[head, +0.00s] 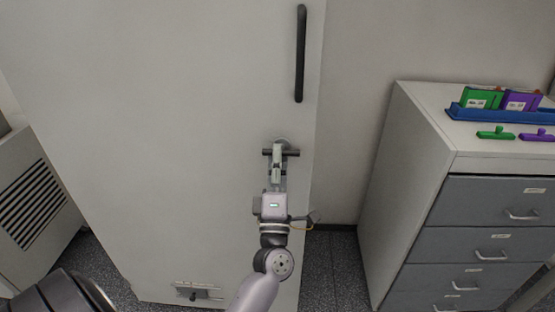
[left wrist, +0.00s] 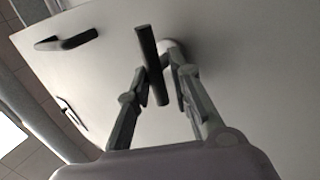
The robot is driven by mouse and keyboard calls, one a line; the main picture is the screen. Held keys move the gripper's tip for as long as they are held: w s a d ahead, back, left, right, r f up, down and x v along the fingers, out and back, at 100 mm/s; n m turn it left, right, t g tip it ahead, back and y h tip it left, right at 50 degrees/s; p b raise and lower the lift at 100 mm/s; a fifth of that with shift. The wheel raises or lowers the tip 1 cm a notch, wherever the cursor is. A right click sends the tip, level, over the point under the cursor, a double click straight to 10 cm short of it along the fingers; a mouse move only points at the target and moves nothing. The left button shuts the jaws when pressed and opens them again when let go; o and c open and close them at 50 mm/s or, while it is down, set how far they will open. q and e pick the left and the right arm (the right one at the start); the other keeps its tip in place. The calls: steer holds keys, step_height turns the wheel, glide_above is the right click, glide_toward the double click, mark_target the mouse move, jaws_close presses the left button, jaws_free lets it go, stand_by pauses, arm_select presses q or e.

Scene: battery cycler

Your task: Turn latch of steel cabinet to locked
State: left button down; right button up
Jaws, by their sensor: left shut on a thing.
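The steel cabinet (head: 170,120) is a tall pale door front filling the left and middle of the head view. Its latch (head: 292,152) is a dark bar on a round pale base, lying horizontal near the door's right edge. My left gripper (head: 279,150) is at the latch, its fingers shut around the bar and hiding its middle. In the left wrist view the dark latch bar (left wrist: 149,55) passes between the two fingers of the gripper (left wrist: 160,75). My right gripper is in neither view.
A black vertical handle (head: 301,55) is above the latch. A grey drawer unit (head: 410,190) stands to the right, with a blue tray (head: 500,114) and green and purple items on top. A vented box (head: 30,205) is at the left. Some floor (head: 335,265) shows between cabinet and drawers.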

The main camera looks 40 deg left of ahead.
arm_select(q)
steer(key=shift+s+r, duration=0.1)
steer(key=shift+r, duration=0.3)
steer(key=c, duration=1.7)
jaws_free()
steer(key=shift+o, duration=0.5)
steer(key=shift+s+f, duration=0.1)
steer(key=shift+f, duration=0.1)
steer(key=v, duration=1.2)
